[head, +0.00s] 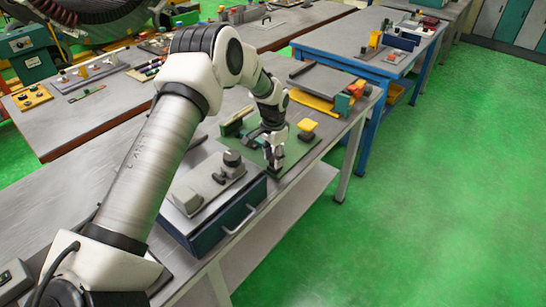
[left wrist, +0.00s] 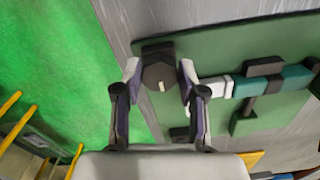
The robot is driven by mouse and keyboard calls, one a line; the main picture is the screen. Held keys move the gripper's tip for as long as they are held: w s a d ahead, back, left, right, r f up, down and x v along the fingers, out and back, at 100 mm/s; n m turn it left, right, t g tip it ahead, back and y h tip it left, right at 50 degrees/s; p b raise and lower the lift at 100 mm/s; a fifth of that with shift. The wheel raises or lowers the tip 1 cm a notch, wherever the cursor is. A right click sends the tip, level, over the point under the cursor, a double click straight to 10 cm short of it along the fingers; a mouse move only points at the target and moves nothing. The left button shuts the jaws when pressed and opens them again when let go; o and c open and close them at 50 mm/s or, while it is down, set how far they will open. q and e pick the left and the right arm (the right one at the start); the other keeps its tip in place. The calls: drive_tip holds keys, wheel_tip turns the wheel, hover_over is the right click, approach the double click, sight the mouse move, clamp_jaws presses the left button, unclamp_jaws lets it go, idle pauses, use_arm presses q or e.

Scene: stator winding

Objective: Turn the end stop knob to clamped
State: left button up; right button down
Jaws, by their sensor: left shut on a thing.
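The end stop knob (left wrist: 158,66) is a dark, many-sided knob with a short pale mark on its face. It sits at the end of a green base plate (left wrist: 225,55), which also shows in the head view (head: 297,152). My left gripper (head: 274,160) reaches down to the near end of this plate. In the left wrist view its two fingers (left wrist: 160,76) are on either side of the knob, shut on it. In the head view the gripper hides most of the knob. My right gripper is in neither view.
A row of white, teal and dark parts (left wrist: 266,83) lies along the plate beside the knob. A dark blue box with a handle (head: 228,215) stands on the near bench. Open green floor (head: 430,200) lies to the right.

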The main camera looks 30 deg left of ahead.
use_arm(q)
drive_tip(key=shift+s+f, duration=0.1)
drive_tip(key=shift+f, duration=0.1)
drive_tip(key=o, duration=1)
drive_tip(key=shift+o, duration=0.7)
drive_tip(key=shift+w, duration=0.2)
drive_tip(key=shift+r, duration=0.1)
wheel_tip(320, 180, up, 12)
drive_tip(key=shift+d+f, duration=0.1)
drive_tip(key=shift+f, duration=0.1)
